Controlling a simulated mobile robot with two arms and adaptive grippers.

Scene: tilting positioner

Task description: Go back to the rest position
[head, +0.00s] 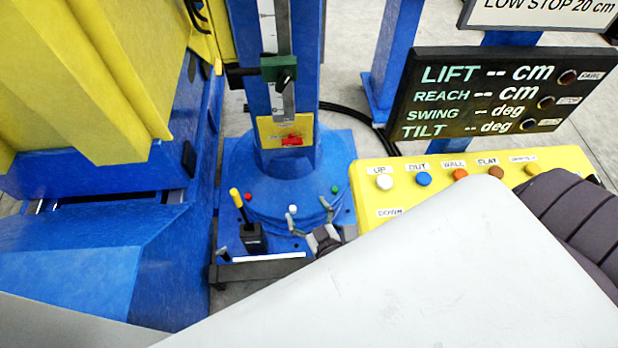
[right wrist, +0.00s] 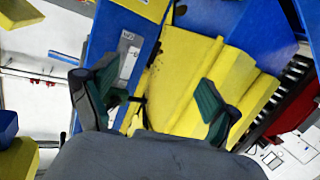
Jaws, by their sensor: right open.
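My right gripper (right wrist: 148,90) is open in the right wrist view, its two green-padded fingers spread apart with nothing held between them. Beyond the fingers are a yellow folded structure (right wrist: 185,75) and a blue post. My left gripper is not in view.
A yellow button panel (head: 400,200) and a black display (head: 495,95) stand right. A yellow-and-blue machine (head: 85,85) fills the left.

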